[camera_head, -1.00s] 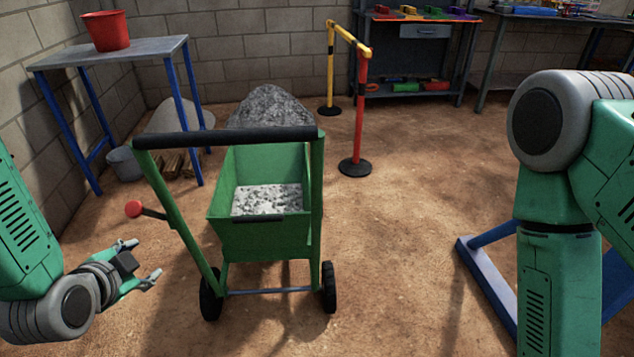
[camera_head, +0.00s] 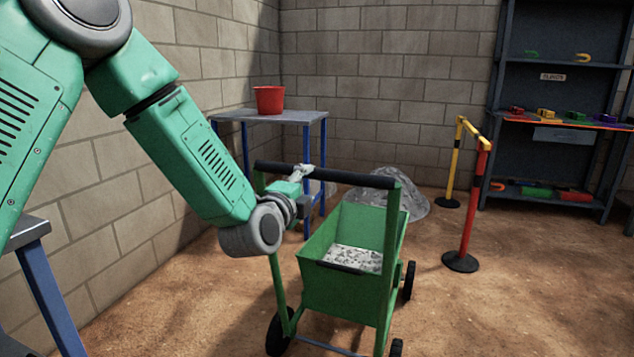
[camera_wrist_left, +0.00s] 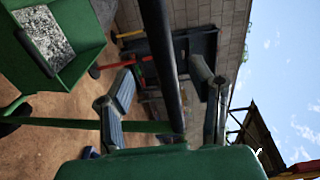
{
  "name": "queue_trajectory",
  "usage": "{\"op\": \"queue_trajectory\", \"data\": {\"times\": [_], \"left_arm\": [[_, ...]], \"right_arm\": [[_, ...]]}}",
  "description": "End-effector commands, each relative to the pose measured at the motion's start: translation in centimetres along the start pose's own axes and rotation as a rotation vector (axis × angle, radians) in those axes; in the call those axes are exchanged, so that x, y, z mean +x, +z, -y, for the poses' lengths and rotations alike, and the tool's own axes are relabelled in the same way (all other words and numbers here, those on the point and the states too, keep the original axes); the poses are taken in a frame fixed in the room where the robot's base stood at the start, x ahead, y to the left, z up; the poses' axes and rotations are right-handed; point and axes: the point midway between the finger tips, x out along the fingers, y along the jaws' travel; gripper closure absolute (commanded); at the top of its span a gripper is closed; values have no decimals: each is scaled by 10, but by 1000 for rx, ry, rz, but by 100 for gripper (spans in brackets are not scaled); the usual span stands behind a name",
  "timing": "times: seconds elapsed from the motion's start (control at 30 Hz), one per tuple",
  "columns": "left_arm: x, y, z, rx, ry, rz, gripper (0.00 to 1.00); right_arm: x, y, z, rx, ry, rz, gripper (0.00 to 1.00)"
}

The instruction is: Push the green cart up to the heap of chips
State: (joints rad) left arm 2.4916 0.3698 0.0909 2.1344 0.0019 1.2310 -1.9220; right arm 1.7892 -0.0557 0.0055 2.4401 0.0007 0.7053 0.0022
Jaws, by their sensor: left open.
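The green cart (camera_head: 345,275) stands on the dirt floor with grey chips (camera_head: 355,258) in its bin. Its black handle bar (camera_head: 350,179) is nearest me at the top. In the left wrist view the bar (camera_wrist_left: 163,60) runs between the two fingers. My left gripper (camera_head: 303,172) is at the left part of the bar, open, its fingers (camera_wrist_left: 168,92) on either side of it. I cannot tell whether they touch it. The heap of chips (camera_head: 410,200) lies behind the cart, partly hidden by it. My right gripper is out of view.
A table (camera_head: 290,116) with a red bucket (camera_head: 269,100) stands left behind the cart. A barrier with a red post (camera_head: 469,210) and a yellow post (camera_head: 451,165) stands right of the heap. Shelves (camera_head: 555,90) are at the back right. Open floor lies at lower right.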

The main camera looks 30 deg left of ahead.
Motion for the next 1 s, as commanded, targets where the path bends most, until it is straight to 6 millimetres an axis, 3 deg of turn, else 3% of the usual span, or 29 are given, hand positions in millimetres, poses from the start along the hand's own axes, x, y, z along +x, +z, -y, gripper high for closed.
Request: {"op": "queue_trajectory", "data": {"times": [0.1,0.3,0.5,0.73,0.77,0.9,1.0], "left_arm": [[28,-2,2,9,-1,-3,52],[62,6,-2,-2,2,0,52],[74,8,-4,-6,3,0,52],[74,0,0,3,1,-2,52],[74,0,0,3,1,-2,55],[74,1,-1,2,2,-2,100],[74,3,-2,-2,1,-4,100]], "right_arm": [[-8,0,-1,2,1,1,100],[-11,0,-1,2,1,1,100],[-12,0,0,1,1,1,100],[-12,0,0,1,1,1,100],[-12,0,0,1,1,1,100],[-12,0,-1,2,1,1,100],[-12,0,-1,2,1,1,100]]}}
